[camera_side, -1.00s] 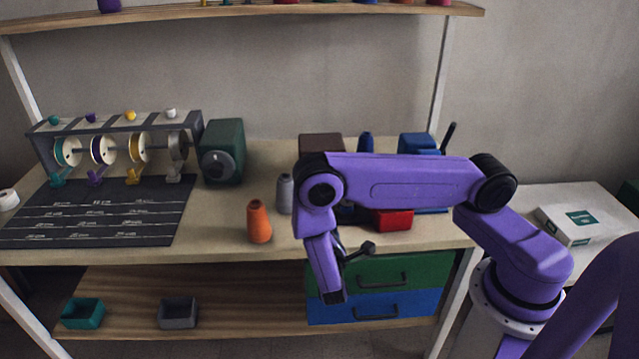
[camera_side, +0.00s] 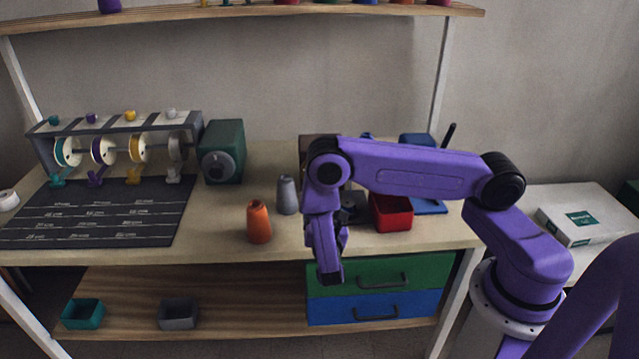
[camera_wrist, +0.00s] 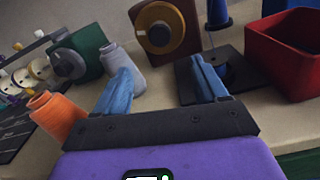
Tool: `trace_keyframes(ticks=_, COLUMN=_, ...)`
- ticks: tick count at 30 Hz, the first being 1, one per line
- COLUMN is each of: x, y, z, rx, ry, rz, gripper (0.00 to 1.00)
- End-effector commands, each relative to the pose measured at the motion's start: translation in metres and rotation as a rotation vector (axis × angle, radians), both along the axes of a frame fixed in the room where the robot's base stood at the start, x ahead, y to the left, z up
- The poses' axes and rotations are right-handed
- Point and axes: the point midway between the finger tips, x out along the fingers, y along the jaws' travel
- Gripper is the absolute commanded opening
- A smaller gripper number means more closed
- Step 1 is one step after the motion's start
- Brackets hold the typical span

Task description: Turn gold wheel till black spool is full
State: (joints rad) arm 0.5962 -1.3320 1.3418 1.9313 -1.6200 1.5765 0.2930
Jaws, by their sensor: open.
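The gold wheel (camera_wrist: 158,25) is a gold ring with a dark hub on the front of a brown box (camera_wrist: 187,12) in the wrist view. In the side view my arm hides most of that box. Right of it, a dark flat base (camera_wrist: 238,78) carries a dark round part, partly behind my right finger; I cannot tell whether this is the black spool. My gripper (camera_wrist: 161,66) is open and empty, its two blue fingers spread below the wheel in the picture and not touching it.
A red bin (camera_wrist: 285,55) and a blue cone (camera_wrist: 218,14) are to the right. A green box with a dial (camera_side: 222,150) and a spool rack (camera_side: 115,125) stand at the left.

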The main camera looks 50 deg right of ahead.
Motion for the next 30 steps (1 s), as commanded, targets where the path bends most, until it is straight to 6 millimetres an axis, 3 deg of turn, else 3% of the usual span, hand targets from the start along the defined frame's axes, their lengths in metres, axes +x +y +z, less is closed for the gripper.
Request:
trace_keyframes(ticks=16, x=0.070, y=-0.072, z=0.000, rx=0.002, ry=-0.004, rz=-0.004, gripper=0.72)
trace_keyframes(ticks=23, x=0.087, y=-0.087, z=0.000, rx=0.001, ry=-0.002, rz=-0.001, gripper=0.72)
trace_keyframes(ticks=30, x=0.090, y=-0.090, z=0.000, rx=0.001, ry=-0.001, rz=0.000, gripper=0.72)
